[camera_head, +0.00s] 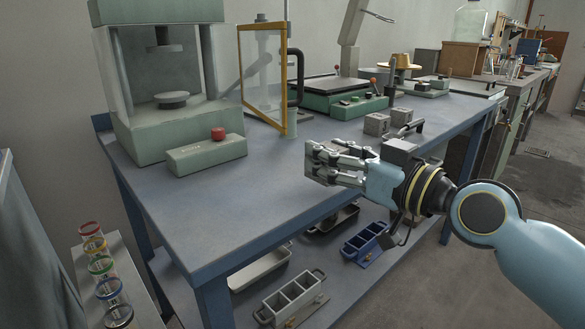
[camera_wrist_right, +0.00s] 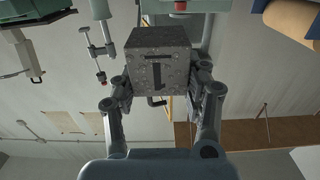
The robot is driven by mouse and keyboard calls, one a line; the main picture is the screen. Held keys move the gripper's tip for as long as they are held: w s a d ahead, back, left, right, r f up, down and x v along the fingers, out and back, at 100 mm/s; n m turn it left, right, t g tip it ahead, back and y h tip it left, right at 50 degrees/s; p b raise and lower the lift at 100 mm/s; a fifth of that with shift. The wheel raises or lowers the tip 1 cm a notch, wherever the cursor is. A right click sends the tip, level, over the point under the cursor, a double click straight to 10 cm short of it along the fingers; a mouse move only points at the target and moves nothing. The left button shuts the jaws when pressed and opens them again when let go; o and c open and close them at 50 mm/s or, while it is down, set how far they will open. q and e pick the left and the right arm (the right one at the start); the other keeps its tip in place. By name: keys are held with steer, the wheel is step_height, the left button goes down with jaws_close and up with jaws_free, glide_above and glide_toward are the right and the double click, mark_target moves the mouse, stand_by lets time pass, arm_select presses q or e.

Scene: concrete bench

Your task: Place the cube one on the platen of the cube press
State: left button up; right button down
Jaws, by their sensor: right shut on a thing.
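Cube one (camera_wrist_right: 158,62) is a grey speckled concrete cube with a dark "1" mark on the face towards the right wrist camera. My right gripper (camera_head: 322,160) is shut on it, a finger on each side, above the bench's front right part. In the head view the fingers largely hide the cube. The cube press (camera_head: 143,128) stands at the back left, a pale green frame with its chamber visible. My right gripper is well right of the press. My left gripper is not in view.
The yellow-framed guard door (camera_head: 266,80) stands open, right of the chamber. A control box (camera_head: 206,154) with a red button sits in front of the press. Two grey cubes (camera_head: 376,124) (camera_head: 400,116) rest on the blue bench (camera_head: 235,210). Its front middle is clear.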

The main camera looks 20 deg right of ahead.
steer(key=x, duration=0.7)
steer(key=shift+w+a, duration=0.15)
steer(key=shift+w, duration=0.35)
step_height(320, 180, down, 3)
steer(key=shift+r+b, duration=0.1)
steer(key=shift+b, duration=0.85)
steer(key=shift+f, duration=0.4)
steer(key=c, duration=1.1)
jaws_free()
steer(key=shift+f+b, duration=0.2)
steer(key=shift+b, duration=0.1)
steer(key=o, duration=0.5)
steer(key=shift+r, duration=0.1)
steer(key=shift+c, duration=0.2)
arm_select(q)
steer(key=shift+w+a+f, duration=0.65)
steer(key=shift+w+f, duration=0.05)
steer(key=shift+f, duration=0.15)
